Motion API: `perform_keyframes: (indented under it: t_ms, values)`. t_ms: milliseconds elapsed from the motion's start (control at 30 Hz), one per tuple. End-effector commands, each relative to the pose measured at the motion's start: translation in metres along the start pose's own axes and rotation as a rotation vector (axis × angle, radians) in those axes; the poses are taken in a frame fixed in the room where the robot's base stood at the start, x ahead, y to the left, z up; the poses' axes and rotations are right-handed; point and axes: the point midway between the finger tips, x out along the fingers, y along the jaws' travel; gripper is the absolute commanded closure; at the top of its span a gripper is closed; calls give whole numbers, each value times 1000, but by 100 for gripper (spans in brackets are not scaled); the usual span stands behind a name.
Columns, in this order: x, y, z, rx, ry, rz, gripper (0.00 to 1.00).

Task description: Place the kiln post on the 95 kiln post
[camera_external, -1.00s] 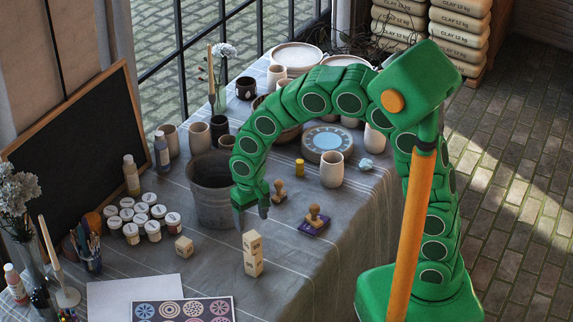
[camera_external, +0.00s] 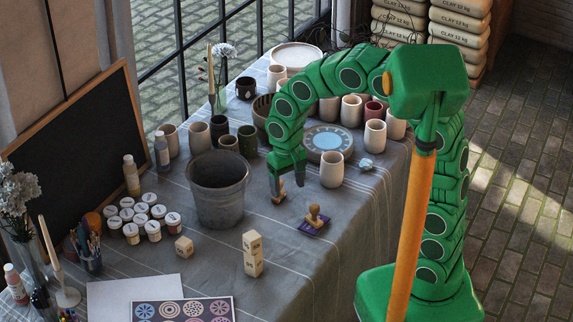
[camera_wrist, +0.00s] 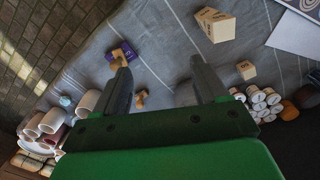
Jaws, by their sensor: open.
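Two pale kiln posts stand one on the other as a small stack (camera_external: 252,255) on the grey cloth; the stack also shows in the wrist view (camera_wrist: 215,25). Their number marks are too small to read. Another pale kiln post (camera_external: 184,247) sits alone to the left of the stack, and it shows in the wrist view (camera_wrist: 246,70). My gripper (camera_external: 287,182) is open and empty, behind and to the right of the stack and clear of it. Its two fingers show apart in the wrist view (camera_wrist: 160,75) with nothing between them.
A wooden stamp (camera_external: 279,192) is close by my fingers, and another stamp (camera_external: 314,217) stands on a purple pad. A metal bucket (camera_external: 220,200) is left of my gripper. White-lidded jars (camera_external: 132,230) and several cups (camera_external: 332,170) stand around. The front right cloth is clear.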

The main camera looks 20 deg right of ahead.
Motion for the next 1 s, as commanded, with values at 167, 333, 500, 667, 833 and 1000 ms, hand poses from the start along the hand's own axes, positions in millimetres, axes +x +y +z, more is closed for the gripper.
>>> perform_keyframes:
  t_ms: [167,333,500,667,833,1000]
  values:
    - [-20,70,20,62,-19,1,28]
    - [-34,126,47,111,-35,0,28]
    - [-44,173,84,158,-59,-4,28]
    - [-50,208,122,201,-76,-11,28]
    - [-54,236,168,244,-96,-21,28]
    - [-54,252,210,282,-112,-29,28]
